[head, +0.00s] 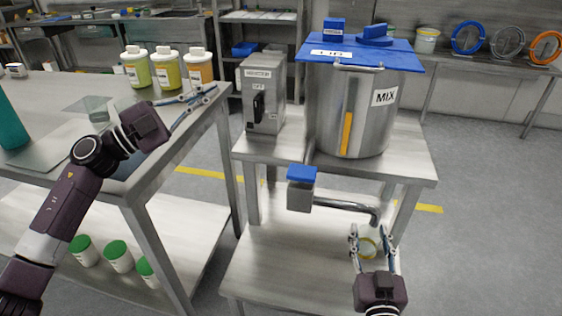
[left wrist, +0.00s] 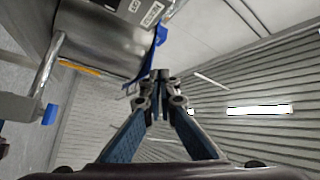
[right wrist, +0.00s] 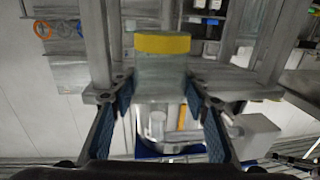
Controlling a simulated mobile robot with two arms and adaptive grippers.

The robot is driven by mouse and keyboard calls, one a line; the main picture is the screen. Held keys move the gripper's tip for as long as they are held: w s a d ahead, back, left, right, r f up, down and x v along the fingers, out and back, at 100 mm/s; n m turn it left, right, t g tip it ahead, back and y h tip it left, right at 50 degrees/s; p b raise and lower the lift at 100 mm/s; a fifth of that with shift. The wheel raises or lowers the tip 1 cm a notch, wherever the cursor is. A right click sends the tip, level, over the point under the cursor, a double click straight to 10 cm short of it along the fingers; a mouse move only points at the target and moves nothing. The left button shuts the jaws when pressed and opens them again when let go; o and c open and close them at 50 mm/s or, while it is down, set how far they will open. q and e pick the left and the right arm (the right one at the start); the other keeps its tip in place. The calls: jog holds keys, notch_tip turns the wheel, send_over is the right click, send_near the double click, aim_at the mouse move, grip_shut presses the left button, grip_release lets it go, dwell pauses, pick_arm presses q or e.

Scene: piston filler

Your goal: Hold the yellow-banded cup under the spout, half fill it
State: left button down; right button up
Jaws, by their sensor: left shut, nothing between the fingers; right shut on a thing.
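The yellow-banded cup (head: 368,249) is held between the fingers of my right gripper (head: 372,238), just below the spout's end (head: 376,216) in the head view. In the right wrist view the cup (right wrist: 160,78) looks clear, with a wide yellow band; I cannot tell any liquid level. The spout runs from a valve with a blue top (head: 302,173) on the front of the steel MIX tank (head: 335,115). A sight strip on the tank shows orange-yellow. My left gripper (head: 208,94) is shut and empty by the left table's edge, left of the control box (head: 263,95).
Several capped bottles (head: 168,72) stand on the left table (head: 185,125), behind my left gripper. Green-lidded jars (head: 118,255) stand on its lower shelf. The tank's stand (head: 265,255) has a lower shelf beneath the spout. Floor to the right is clear.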

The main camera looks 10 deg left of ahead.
pick_arm(q)
jog(key=s+d+g+h, duration=0.3)
jog(key=d+g, duration=0.5)
jog(key=g, duration=0.1)
jog(key=s+f+n+g+y, duration=0.1)
jog(key=s+f+g, duration=0.1)
jog(key=g, duration=0.1)
jog(key=s+f+n+g+y, duration=0.1)
jog(key=s+f+g, duration=0.1)
jog(key=g, duration=0.1)
jog(key=shift+d+n+y, duration=0.1)
jog(key=shift+n+y, duration=0.2)
jog(key=shift+y, duration=0.1)
send_over(302, 173)
jog(key=f+v, duration=0.1)
jog(key=v, duration=0.3)
notch_tip(302, 173, down, 2)
jog(key=shift+s+a+f, duration=0.1)
jog(key=shift+f, duration=0.95)
jog(key=shift+a+f, duration=0.1)
jog(key=shift+f, duration=1)
jog(key=shift+f, duration=0.1)
